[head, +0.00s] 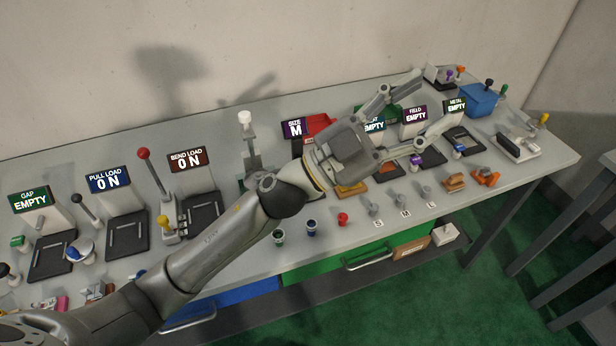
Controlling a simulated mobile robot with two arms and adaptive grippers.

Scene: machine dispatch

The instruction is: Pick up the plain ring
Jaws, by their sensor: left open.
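I cannot make out a plain ring for certain in the head view; the small parts are tiny and my arm hides some of the bench. My left gripper (419,106) is above the right half of the bench, its fingers spread apart with nothing between them. It points right, in front of the panels reading FIELD EMPTY (415,116) and METAL EMPTY (455,106). Small orange parts (486,177) and a brown-orange block (453,182) lie near the front edge, below and right of the gripper. My right gripper is not in view.
Several stations with panels and levers line the grey bench (330,240). Grey pegs (400,198) marked S, M, L and small cups (311,228) stand along the front edge. A blue bin (478,100) is at the far right. A green drawer (325,262) is below.

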